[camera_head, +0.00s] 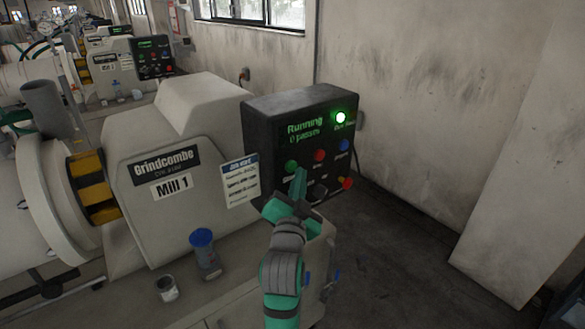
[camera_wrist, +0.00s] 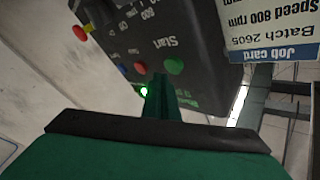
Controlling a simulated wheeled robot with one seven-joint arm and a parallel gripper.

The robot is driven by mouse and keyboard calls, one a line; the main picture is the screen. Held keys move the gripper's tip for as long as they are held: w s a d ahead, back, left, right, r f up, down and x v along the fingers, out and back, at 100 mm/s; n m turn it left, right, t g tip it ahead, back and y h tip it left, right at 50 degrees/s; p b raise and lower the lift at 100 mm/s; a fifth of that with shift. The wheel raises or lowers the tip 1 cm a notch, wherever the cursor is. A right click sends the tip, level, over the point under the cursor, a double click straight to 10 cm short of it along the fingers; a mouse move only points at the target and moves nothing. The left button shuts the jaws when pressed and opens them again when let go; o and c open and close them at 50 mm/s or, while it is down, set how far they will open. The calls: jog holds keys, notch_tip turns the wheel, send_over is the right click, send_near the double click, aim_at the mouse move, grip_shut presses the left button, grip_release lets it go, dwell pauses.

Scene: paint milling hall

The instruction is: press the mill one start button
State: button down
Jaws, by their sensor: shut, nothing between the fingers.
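The mill one control box (camera_head: 262,128) is black and stands on the machine marked Mill 1. Its display (camera_head: 304,132) reads "Running" with what looks like "0 passes" below. The green start button (camera_head: 292,167) is at the panel's left; in the wrist view the green button (camera_wrist: 174,66) has "Start" by it. My gripper (camera_head: 300,174) is shut and empty, its tips just right of and below the green button in the head view. In the wrist view my fingertips (camera_wrist: 160,80) appear beside the button, not over it. I cannot tell the gap to the panel.
A green lamp (camera_head: 340,117) is lit at the panel's upper right. A red button (camera_head: 320,155), a blue button (camera_head: 344,145) and a red emergency knob (camera_head: 347,183) are near my gripper. A job card (camera_head: 240,182) hangs left. A blue-topped container (camera_head: 203,245) stands on the bench.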

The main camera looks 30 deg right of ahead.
jog(key=shift+s, duration=0.15)
jog(key=shift+s+d, duration=0.15)
jog(key=shift+s, duration=1)
jog(key=shift+s+d, duration=0.1)
jog(key=shift+s, duration=1.05)
jog(key=shift+a, duration=0.1)
